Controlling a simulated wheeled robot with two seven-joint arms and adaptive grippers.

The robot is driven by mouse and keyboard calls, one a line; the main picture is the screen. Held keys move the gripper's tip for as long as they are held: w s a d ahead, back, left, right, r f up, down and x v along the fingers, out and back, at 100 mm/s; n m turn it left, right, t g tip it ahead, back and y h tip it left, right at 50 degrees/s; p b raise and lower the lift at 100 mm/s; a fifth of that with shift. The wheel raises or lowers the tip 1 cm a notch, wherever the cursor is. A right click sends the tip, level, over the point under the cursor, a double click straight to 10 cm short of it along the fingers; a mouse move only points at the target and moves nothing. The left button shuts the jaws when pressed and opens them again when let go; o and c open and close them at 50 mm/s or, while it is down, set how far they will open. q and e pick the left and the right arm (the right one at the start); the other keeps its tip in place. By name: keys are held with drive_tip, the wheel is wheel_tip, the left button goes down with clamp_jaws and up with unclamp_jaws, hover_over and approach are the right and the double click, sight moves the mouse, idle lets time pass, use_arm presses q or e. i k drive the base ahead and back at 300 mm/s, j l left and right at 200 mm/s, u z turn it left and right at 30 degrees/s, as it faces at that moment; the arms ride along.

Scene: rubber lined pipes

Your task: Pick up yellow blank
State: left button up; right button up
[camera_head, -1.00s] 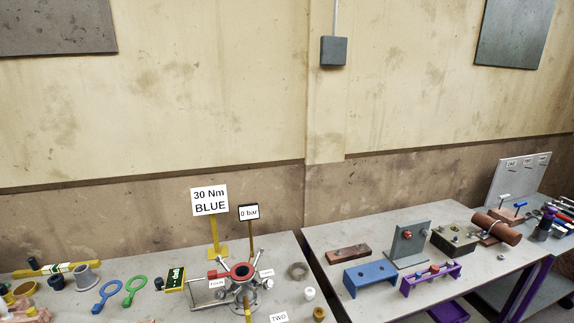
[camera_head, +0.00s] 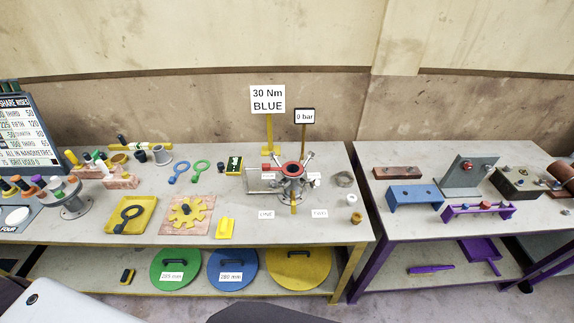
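A yellow round disc (camera_head: 298,270) with a dark handle on top lies on the lower shelf under the left table; it is the most likely yellow blank. A green disc (camera_head: 175,270) labelled 265 mm and a blue disc (camera_head: 232,270) labelled 280 mm lie in a row to its left, also with dark handles. The table edge is above and behind the front of the discs. Neither of my grippers shows; only smooth light and dark shapes, probably my own body, show at the bottom edge.
The left table (camera_head: 330,232) holds a flanged pipe stand (camera_head: 292,180), a yellow tray (camera_head: 142,201), a yellow gear-shaped plate (camera_head: 188,213) and small tools. A yellow table leg (camera_head: 349,272) stands right of the yellow disc. The right table (camera_head: 400,222) has purple legs.

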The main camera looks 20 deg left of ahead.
sight(188, 213)
drive_tip(key=u, duration=1.55)
